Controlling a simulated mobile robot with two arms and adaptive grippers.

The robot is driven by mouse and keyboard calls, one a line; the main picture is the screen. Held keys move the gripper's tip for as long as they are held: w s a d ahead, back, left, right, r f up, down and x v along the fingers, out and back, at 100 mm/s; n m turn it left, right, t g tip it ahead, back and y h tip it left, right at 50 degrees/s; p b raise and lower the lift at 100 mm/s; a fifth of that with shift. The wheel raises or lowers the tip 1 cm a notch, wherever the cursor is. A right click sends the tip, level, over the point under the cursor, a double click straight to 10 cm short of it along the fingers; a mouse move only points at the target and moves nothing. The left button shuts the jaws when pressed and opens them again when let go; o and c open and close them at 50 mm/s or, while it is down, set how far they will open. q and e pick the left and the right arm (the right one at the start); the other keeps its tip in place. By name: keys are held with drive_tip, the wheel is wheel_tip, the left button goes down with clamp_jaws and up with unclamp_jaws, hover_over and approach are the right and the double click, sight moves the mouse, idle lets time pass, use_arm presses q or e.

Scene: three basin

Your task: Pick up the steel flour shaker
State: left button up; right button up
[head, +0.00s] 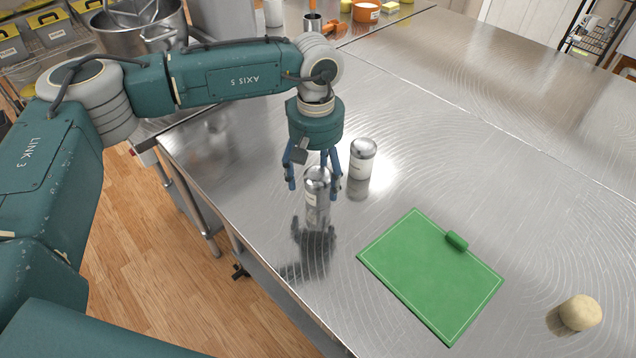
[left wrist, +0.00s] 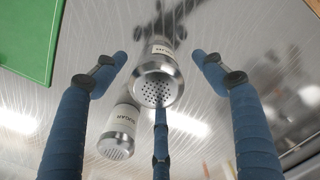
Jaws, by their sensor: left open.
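A steel shaker (head: 317,198) with a pale label stands upright on the steel table, below and between the fingers of my left gripper (head: 314,186). In the left wrist view this shaker (left wrist: 157,82) shows a round perforated top, between the spread fingers of the gripper (left wrist: 159,62). The gripper is open, and no clear contact shows. A second steel shaker (head: 362,158) stands just to the right and behind; it also shows in the left wrist view (left wrist: 119,130), with a slotted-looking top. The labels are too small to read surely. My right gripper is not in view.
A mixer bowl (head: 140,35) is at back left. Containers (head: 366,11) stand at the back. The table's right half is mostly clear.

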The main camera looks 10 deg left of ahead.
use_arm(q)
drive_tip(key=f, duration=0.1)
drive_tip(key=f+p, duration=0.1)
drive_tip(key=f, duration=0.1)
drive_tip(key=shift+d+f, duration=0.2)
drive_tip(key=shift+f, duration=0.05)
drive_tip(key=shift+w+f, duration=0.1)
drive_tip(key=shift+f, duration=0.15)
drive_tip(key=shift+c, duration=1.3)
drive_tip(key=c, duration=1.1)
drive_tip(key=shift+r, duration=0.1)
drive_tip(key=shift+r, duration=0.45)
wheel_tip(320, 180, up, 19)
drive_tip(key=b, duration=0.4)
